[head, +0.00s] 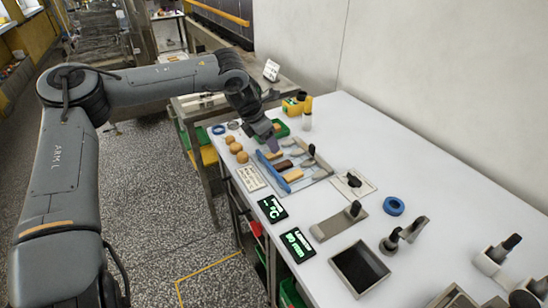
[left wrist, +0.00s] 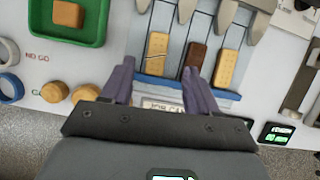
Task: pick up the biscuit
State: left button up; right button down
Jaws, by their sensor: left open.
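Three finger-shaped biscuits lie side by side on a grey mesh board with a blue front edge (left wrist: 215,93). In the left wrist view, a tan biscuit (left wrist: 157,50) is at left, a dark brown one (left wrist: 194,57) in the middle and another tan one (left wrist: 226,68) at right. Another tan biscuit (left wrist: 67,14) lies in a green tray (left wrist: 97,28). My left gripper (left wrist: 158,68) is open and empty, its purple fingertips either side of the near end of the left tan biscuit; contact cannot be told. In the head view it (head: 270,144) hangs over the board's far end. My right gripper is not in view.
Several round orange-tan pieces (head: 236,148) and a blue ring (head: 218,130) lie by the table's left edge. Grey-handled tools (left wrist: 229,14) reach over the board's far side. Black displays (head: 298,245) stand in front. The white tabletop (head: 400,155) is clear at back right.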

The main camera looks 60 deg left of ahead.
aim_at(271, 154)
pick_arm(q)
jog(key=b+x, duration=0.1)
jog(key=x, duration=0.1)
jog(key=b+x, duration=0.1)
jog(key=x, duration=0.1)
jog(key=shift+s+a+f, duration=0.15)
jog(key=shift+s+a, duration=0.05)
jog(key=shift+s, duration=0.2)
jog(key=shift+w+f, duration=0.35)
jog(key=shift+f, duration=0.15)
jog(key=c, duration=0.9)
